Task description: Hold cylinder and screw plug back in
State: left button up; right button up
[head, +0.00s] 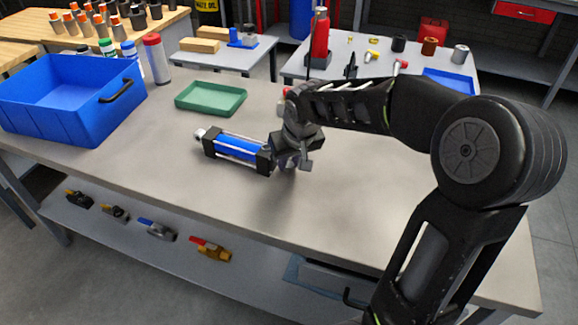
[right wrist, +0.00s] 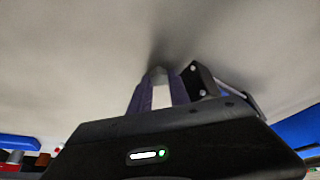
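A blue cylinder (head: 237,147) with black end blocks and a pale rod end at its left lies on the grey workbench (head: 352,205). My right gripper (head: 290,160) is at its right end, low over the bench. In the right wrist view, the two fingers (right wrist: 158,88) have a pale gap between them near their base. A small grey shape shows at their tips, too unclear to name. A black end block (right wrist: 203,80) of the cylinder is just beside the right-hand finger. I cannot make out the plug. My left gripper is not in view.
A blue bin (head: 85,120) stands on the bench at the left, with a green tray (head: 211,98) to its right. Bottles (head: 157,58) stand behind the bin. The bench in front of the cylinder is clear.

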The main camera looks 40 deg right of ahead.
aim_at(289, 165)
grip_shut()
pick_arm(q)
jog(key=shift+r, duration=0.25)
pick_arm(e)
notch_tip(289, 165, up, 10)
dwell(0.4)
dwell(0.5)
